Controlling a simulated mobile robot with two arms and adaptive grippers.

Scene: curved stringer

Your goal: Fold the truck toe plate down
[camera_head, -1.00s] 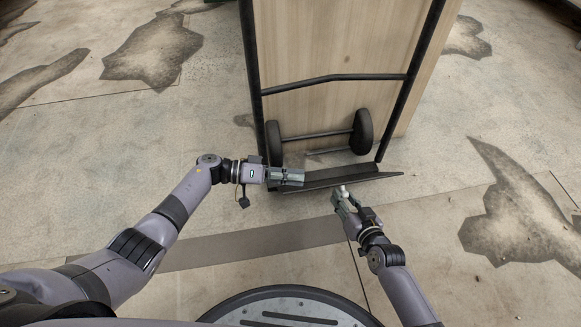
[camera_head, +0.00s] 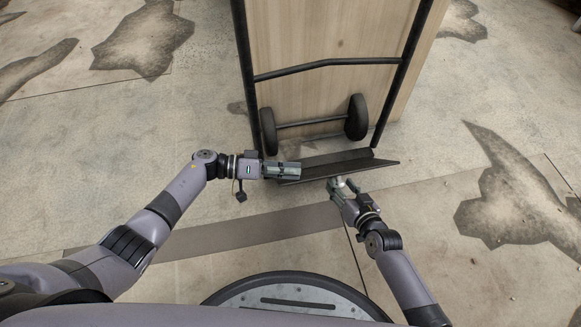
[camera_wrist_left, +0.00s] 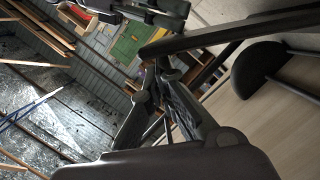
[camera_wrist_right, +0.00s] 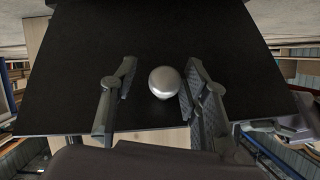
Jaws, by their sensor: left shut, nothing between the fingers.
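The black toe plate (camera_head: 345,165) is at the foot of the hand truck (camera_head: 325,64), tilted out towards me. It fills the right wrist view (camera_wrist_right: 165,45) as a broad dark sheet with a silver round knob (camera_wrist_right: 165,82). My right gripper (camera_head: 336,186) is at the plate's near edge. In the right wrist view its open fingers (camera_wrist_right: 158,85) stand either side of the knob, with a gap on the left and the right finger close to it. My left gripper (camera_head: 297,170) is shut and empty beside the plate's left end, partly covering it.
A tall wooden panel (camera_head: 325,40) stands behind the truck frame. The truck has two black wheels (camera_head: 356,117) on an axle. My round base is at the bottom. The stained concrete floor (camera_head: 215,130) is clear to both sides.

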